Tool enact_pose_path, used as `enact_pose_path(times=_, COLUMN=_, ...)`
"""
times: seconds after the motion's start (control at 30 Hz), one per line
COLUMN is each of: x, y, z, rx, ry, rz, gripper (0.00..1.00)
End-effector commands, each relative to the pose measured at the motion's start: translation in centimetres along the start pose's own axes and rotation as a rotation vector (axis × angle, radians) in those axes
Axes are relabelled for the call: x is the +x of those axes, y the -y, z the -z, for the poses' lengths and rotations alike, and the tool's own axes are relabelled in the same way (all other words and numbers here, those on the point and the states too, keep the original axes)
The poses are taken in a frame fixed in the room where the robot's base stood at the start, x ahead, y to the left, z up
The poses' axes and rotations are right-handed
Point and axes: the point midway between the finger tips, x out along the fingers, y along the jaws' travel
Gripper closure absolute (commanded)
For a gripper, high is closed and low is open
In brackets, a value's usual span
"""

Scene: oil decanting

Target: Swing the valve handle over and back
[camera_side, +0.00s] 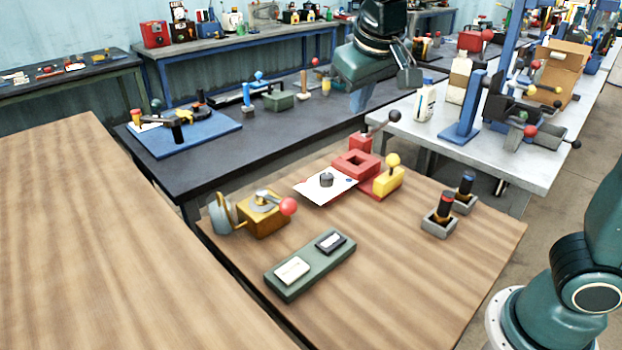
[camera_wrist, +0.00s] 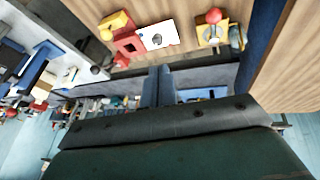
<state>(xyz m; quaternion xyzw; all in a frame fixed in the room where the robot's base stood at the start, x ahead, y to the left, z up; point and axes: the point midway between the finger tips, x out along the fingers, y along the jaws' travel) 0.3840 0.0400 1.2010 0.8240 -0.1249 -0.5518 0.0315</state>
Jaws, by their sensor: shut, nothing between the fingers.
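The valve is a brass-yellow block (camera_side: 262,218) with a grey round hub on top and a grey wheel-like part at its left end. Its handle ends in a red ball (camera_side: 288,206), which sits at the block's right side in the side view. In the wrist view the valve block (camera_wrist: 208,37) and red ball (camera_wrist: 214,16) show near the top edge, right of centre. My gripper (camera_side: 359,104) is raised at the top of the side view, beyond and well apart from the valve. Its fingers (camera_wrist: 160,72) are shut and empty.
On the wooden table stand a red fixture (camera_side: 356,163) with a white card, a yellow block with a yellow knob (camera_side: 388,178), a green tray with two small blocks (camera_side: 310,264) and dark bottles in grey holders (camera_side: 440,216). The table's front right is clear. Cluttered benches stand behind.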

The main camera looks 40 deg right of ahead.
Motion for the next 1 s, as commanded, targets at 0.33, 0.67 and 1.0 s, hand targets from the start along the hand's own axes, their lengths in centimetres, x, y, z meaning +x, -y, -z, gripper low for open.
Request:
enact_pose_path(times=0.33, x=2.6, y=7.4, z=3.7, rx=0.022, ry=0.021, rz=-0.094, gripper=1.00)
enact_pose_path(times=0.67, x=5.5, y=15.4, z=4.1, rx=0.050, ry=0.032, rz=-0.183, gripper=1.00)
enact_pose_path(times=1.0, x=8.4, y=22.7, z=1.7, rx=0.081, ry=0.031, rz=-0.261, gripper=1.00)
